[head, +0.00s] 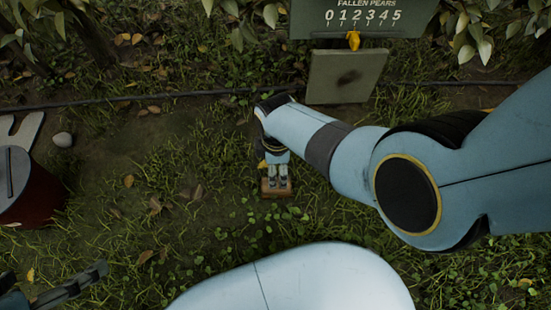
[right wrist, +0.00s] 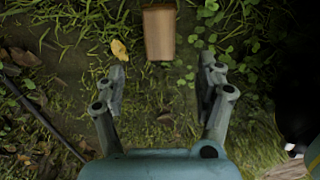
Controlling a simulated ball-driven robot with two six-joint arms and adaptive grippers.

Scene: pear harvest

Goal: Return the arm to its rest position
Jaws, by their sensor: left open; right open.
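My right arm reaches in from the right in the head view, with its gripper (head: 278,176) hanging low over the grass near the middle. In the right wrist view the right gripper (right wrist: 163,82) has its two fingers spread with nothing between them. A small brown block (head: 275,194) lies just by the fingers in the head view; in the right wrist view the brown block (right wrist: 159,34) lies beyond the fingertips. My left gripper (head: 85,284) is only partly visible at the lower left edge, apart from other things. No pear is clearly visible.
A green sign (head: 365,20) reading "FALLEN PEARS" with numbers and a yellow pointer stands at the top. A square grey-green panel (head: 335,75) is below it. A dark hose (head: 180,95) crosses the ground. A dark red round container (head: 38,200) and a pale stone (head: 62,140) are at left.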

